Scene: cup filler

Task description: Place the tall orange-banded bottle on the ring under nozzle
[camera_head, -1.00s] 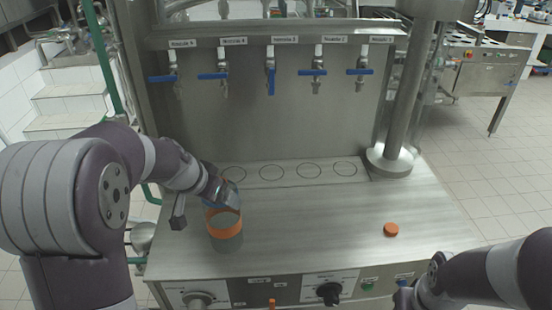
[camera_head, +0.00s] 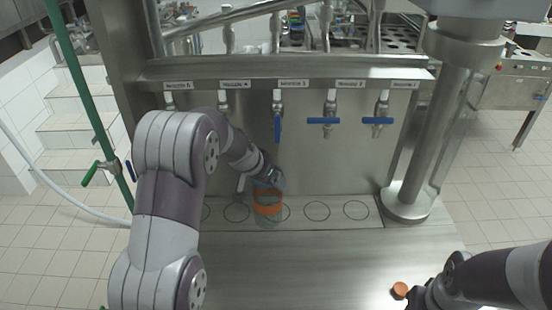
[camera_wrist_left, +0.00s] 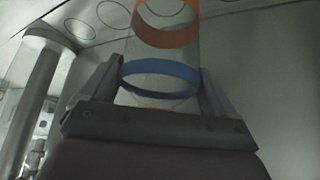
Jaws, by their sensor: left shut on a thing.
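The clear bottle (camera_head: 268,208) with an orange band stands upright at the third ring (camera_head: 287,212), below nozzle 3 (camera_head: 278,105). It covers most of that ring, whose right edge shows. I cannot tell whether its base touches the surface. My left gripper (camera_head: 262,184) is shut on the bottle. In the left wrist view the bottle's orange band (camera_wrist_left: 165,30) and a blue band (camera_wrist_left: 160,75) show between the fingers. My right gripper (camera_head: 418,296) is low at the right, partly cut off; its jaws are unclear.
Other rings lie to the left (camera_head: 237,212) and right (camera_head: 317,211). An orange cap (camera_head: 400,290) lies beside my right gripper. A steel column (camera_head: 425,140) stands at the right. Blue-handled taps hang above.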

